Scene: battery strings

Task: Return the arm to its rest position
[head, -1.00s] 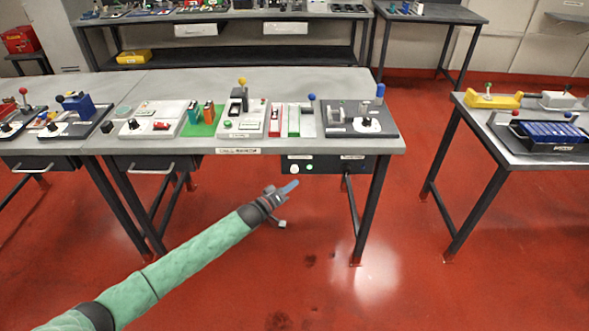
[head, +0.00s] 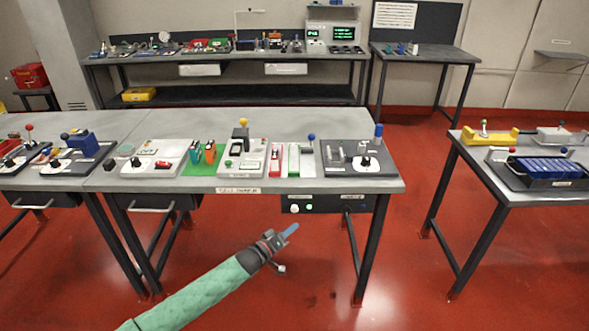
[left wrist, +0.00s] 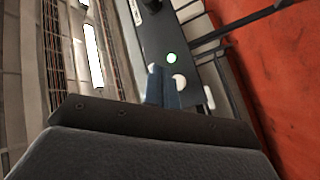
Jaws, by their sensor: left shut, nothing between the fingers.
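My left arm, in a green sleeve, reaches in from the bottom left of the head view. Its gripper (head: 290,231) has blue fingers and is shut and empty. It hangs over the red floor in front of the middle bench, below the bench top and apart from it. In the left wrist view the shut fingers (left wrist: 161,88) point toward the dark panel under the bench, which has a green light and a white button. My right gripper is in neither view.
The middle bench (head: 232,198) carries several fixtures along its front, with a control panel (head: 325,204) underneath. A right bench (head: 520,201) holds a tray of blue cells (head: 547,167). A back bench (head: 200,68) stands along the wall. Red floor between the benches is open.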

